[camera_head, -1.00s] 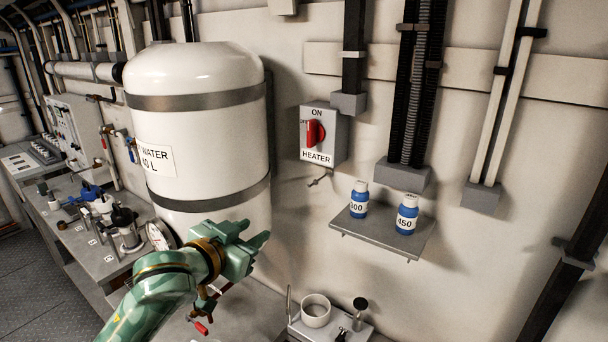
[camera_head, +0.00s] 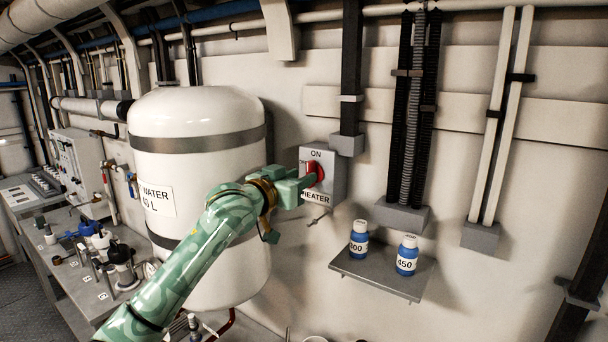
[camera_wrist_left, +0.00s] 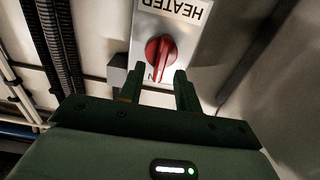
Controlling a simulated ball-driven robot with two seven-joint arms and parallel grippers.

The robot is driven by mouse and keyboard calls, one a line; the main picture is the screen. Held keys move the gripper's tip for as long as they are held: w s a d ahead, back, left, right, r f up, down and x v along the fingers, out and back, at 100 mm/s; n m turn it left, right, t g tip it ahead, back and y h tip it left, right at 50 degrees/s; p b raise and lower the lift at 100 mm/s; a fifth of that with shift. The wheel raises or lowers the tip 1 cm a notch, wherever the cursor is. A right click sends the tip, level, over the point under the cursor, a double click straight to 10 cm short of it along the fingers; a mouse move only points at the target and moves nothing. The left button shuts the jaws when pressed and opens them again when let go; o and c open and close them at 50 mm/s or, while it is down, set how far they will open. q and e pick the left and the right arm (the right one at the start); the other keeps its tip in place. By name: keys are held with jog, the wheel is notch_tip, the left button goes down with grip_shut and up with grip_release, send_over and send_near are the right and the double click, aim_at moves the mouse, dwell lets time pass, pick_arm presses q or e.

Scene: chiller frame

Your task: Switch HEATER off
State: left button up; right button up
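The HEATER switch box (camera_head: 334,182) is a grey box on the wall with a white plate, marked ON at the top and HEATER at the bottom. Its red rotary knob (camera_head: 317,169) is partly hidden by my left gripper (camera_head: 310,181) in the head view. The left wrist view shows the box upside down, with the red knob (camera_wrist_left: 160,56) upright, its ridge toward the ON mark. My left gripper (camera_wrist_left: 158,76) is open there, its two fingers apart at the knob's ON end. I cannot tell whether they touch it. My right gripper is in neither view.
A white water tank (camera_head: 200,110) stands left of the box, beside my left arm. Dark vertical cable ducts (camera_head: 408,130) run right of the box.

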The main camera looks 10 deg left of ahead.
pick_arm(q)
jog(key=shift+x, duration=1.2)
grip_shut()
